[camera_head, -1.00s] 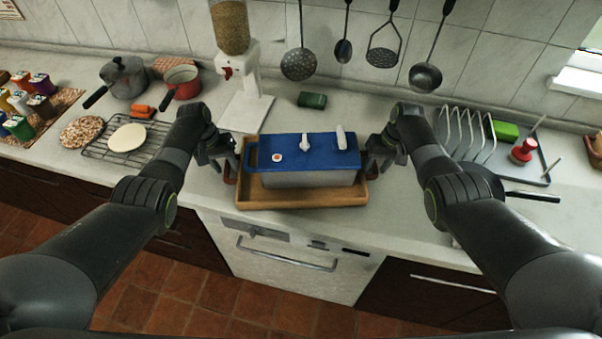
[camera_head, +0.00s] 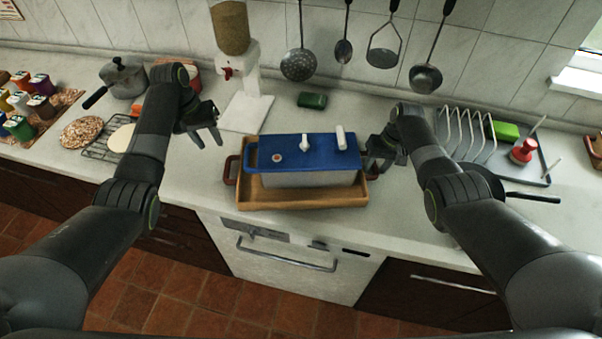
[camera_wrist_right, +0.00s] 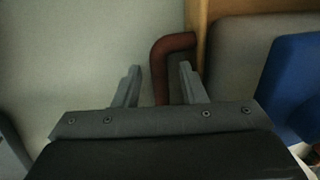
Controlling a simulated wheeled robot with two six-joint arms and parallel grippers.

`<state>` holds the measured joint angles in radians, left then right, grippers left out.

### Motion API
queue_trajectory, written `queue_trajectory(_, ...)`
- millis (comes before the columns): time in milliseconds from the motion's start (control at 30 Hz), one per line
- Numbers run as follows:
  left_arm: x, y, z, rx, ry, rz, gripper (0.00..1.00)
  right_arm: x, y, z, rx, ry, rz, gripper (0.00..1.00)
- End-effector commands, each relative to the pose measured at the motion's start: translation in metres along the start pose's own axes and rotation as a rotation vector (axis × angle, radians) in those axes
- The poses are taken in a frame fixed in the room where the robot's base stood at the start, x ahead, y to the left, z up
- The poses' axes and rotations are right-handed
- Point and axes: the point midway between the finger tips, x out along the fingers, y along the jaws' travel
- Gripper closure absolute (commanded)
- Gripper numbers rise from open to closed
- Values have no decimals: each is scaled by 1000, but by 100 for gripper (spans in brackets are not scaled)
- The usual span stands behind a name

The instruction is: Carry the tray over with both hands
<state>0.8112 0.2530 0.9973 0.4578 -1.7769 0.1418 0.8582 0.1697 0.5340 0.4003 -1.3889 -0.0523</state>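The wooden tray (camera_head: 300,201) lies on the counter with a blue-lidded box-shaped enamel pot (camera_head: 310,176) in it. The tray's dark red left handle (camera_head: 230,170) is bare. My left gripper (camera_head: 208,140) is open and empty, above the counter, up and left of that handle. My right gripper (camera_head: 373,165) is at the tray's right end. In the right wrist view its fingers (camera_wrist_right: 160,85) are apart, with the red right handle (camera_wrist_right: 160,62) between them and gaps showing on both sides.
A grain dispenser (camera_head: 240,75) stands behind the tray to the left. A dish rack (camera_head: 470,135) and a pan (camera_head: 490,185) are at the right. A cooling rack (camera_head: 95,150) and a grey pot (camera_head: 125,78) are at the left. A green block (camera_head: 312,100) lies behind the tray.

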Motion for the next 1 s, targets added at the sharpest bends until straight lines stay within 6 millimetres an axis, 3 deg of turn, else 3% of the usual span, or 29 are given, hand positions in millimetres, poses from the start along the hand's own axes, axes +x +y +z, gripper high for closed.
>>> queue_trajectory(167, -6, 0, 0, 0, -1, 0, 62, -4, 0, -1, 0, 2, 0, 62)
queue_trajectory(367, -6, 0, 0, 0, -1, 0, 62, -22, 1, -1, 0, 4, 0, 62)
queue_trajectory(800, -6, 0, 0, 1, 0, 0, 62, -98, 0, -1, 0, 4, 1, 62)
queue_trajectory(1000, -6, 0, 0, 1, 0, 0, 62, -117, 0, 0, 0, 0, 0, 62)
